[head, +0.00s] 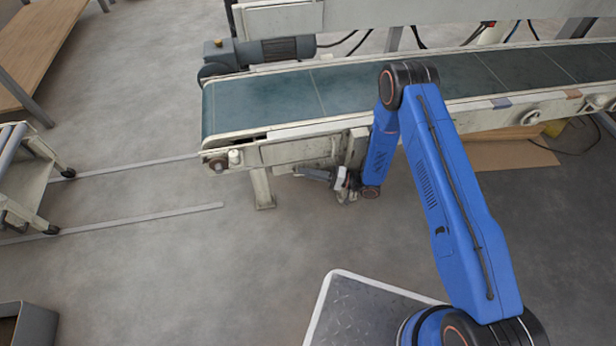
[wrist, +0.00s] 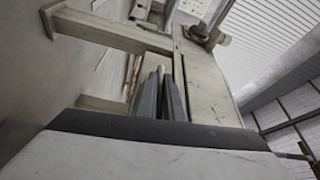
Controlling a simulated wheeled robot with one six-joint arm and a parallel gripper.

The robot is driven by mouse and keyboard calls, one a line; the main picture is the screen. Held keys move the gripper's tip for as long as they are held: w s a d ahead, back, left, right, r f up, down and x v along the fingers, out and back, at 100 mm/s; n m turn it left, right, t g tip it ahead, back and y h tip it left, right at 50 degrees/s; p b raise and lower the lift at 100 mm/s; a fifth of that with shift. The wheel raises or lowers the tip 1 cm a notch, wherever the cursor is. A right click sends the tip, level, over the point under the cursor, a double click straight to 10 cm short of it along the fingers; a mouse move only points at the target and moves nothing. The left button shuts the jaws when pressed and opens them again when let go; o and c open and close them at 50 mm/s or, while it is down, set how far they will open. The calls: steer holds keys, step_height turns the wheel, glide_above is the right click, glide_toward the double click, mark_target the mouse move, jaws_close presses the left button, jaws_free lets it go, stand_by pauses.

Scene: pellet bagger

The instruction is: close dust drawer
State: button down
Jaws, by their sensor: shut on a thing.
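My gripper (head: 308,173) is low at the near side of the conveyor, below its pale side panel (head: 305,148), with its fingers pointing left. In the wrist view my gripper's dark fingers (wrist: 161,78) are close together on a narrow pale bar (wrist: 178,72), mostly hidden by them. The bar may be the dust drawer's handle. The pale side panel (wrist: 204,88) runs right beside the fingers in that view. The dust drawer itself cannot be made out clearly, and how far it stands out cannot be told.
The conveyor's green belt (head: 262,97) runs above my gripper. A conveyor leg (head: 262,188) stands just left of it. A flat cardboard sheet (head: 510,153) lies under the belt at right. The floor in front and left is mostly clear. A roller cart (head: 25,180) stands far left.

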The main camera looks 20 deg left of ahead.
steer(key=c, duration=1.9)
jaws_free()
steer(key=shift+w, duration=0.25)
steer(key=shift+s, duration=0.1)
